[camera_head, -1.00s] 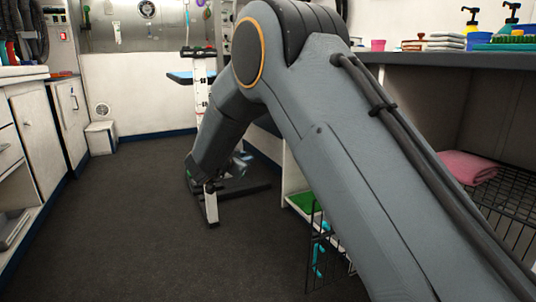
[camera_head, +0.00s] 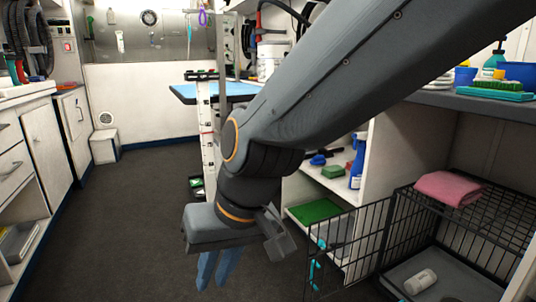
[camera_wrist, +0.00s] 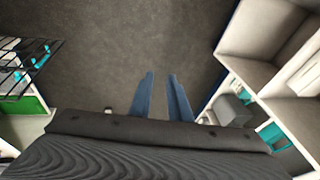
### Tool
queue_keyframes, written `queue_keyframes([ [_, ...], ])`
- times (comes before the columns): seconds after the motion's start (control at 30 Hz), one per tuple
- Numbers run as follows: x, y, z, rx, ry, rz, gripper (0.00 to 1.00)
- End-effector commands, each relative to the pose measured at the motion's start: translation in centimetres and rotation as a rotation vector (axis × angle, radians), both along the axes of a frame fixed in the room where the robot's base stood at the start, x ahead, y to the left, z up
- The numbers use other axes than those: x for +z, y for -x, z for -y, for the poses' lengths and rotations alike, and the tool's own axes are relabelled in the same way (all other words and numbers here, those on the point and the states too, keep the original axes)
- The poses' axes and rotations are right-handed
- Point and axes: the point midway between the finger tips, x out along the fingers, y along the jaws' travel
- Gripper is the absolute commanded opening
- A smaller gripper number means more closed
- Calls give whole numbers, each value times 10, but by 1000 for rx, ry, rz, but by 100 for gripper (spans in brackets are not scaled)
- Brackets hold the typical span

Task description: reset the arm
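My gripper (camera_head: 215,270) hangs low over the dark floor, near the middle of the body camera view, with its blue fingers pointing down. In the wrist view my gripper (camera_wrist: 158,98) shows two blue fingers with a gap between them and only bare floor beyond. It holds nothing. My arm comes in from the upper right and bends down at the wrist.
A wire crate (camera_head: 375,235) with its door open stands at the right, a pink towel (camera_head: 448,188) on top. Shelves hold a blue spray bottle (camera_head: 357,165) and a green mat (camera_head: 314,211). A blue-topped table (camera_head: 215,92) stands behind my arm. The left floor is clear.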

Motion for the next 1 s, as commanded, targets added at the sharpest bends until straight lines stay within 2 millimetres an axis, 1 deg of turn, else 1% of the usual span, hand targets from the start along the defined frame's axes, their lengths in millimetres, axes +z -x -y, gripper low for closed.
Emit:
queue_keyframes([
  [0.03, 1, 18, 13, 21, 31, -21, 17],
  [0.1, 0, 39, 31, 47, 77, -52, 17],
  [0.2, -2, 65, 57, 79, 140, -89, 17],
  [0.3, -2, 87, 79, 98, 198, -122, 17],
  [0.47, 18, 79, 85, 58, 199, -123, 17],
  [0.67, 44, 73, 99, 5, 209, -128, 17],
  [1.0, 106, 64, 137, -123, 234, -143, 17],
])
